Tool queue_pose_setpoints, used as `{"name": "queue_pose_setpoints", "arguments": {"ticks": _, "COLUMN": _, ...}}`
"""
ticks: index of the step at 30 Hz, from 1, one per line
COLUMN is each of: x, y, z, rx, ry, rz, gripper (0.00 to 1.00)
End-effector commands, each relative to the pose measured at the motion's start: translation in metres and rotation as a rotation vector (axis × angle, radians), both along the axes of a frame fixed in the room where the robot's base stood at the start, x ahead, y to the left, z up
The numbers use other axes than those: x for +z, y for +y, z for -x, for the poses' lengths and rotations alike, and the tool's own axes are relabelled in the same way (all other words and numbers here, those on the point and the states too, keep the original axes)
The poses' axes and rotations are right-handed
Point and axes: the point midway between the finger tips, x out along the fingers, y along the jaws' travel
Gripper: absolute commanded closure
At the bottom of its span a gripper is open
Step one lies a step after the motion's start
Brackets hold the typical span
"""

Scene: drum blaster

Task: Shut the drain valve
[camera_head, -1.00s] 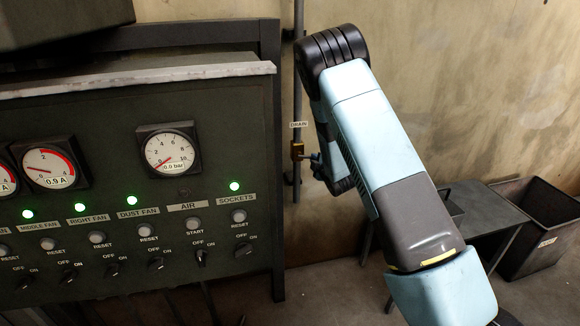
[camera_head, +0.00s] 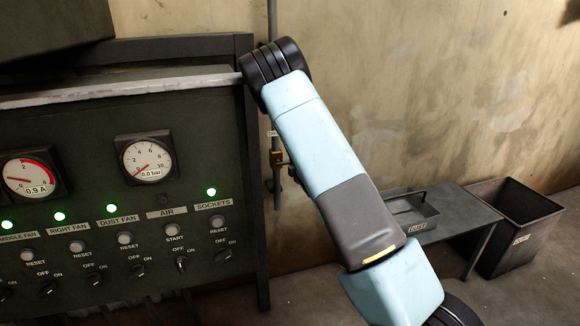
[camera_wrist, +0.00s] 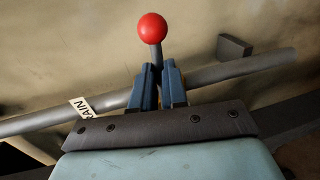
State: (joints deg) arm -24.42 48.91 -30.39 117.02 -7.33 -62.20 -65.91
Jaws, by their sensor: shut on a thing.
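The drain valve (camera_head: 277,158) is a small brass-coloured body on the vertical pipe right of the control panel. In the wrist view its grey lever (camera_wrist: 156,53) ends in a red ball (camera_wrist: 151,28) and stands roughly across the pipe in the picture. My gripper (camera_wrist: 157,88) has its blue fingers shut on the lever's stem, below the ball. In the head view my arm hides most of the gripper and the lever. The valve body is hidden behind the fingers in the wrist view.
The pipe (camera_wrist: 215,72) runs close behind the fingers, with a partly visible label (camera_wrist: 80,107). The control panel (camera_head: 110,180) with gauges and switches stands at left. A low table (camera_head: 455,215) with a tray and a dark bin (camera_head: 515,215) stand at right.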

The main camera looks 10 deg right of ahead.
Motion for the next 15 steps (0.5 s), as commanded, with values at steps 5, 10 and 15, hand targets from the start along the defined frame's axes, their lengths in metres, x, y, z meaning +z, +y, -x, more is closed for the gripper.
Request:
{"name": "queue_pose_setpoints", "arguments": {"ticks": 5, "x": -0.0029, "y": -0.0029, "z": 0.0004, "rx": -0.004, "ry": 0.006, "rz": 0.002, "gripper": 1.00}}
{"name": "queue_pose_setpoints", "arguments": {"ticks": 10, "x": -0.0013, "y": -0.0037, "z": -0.0003, "rx": -0.004, "ry": 0.003, "rz": 0.001, "gripper": 0.71}}
{"name": "queue_pose_setpoints", "arguments": {"ticks": 15, "x": -0.0004, "y": -0.0049, "z": -0.0007, "rx": -0.005, "ry": 0.000, "rz": 0.000, "gripper": 0.62}}
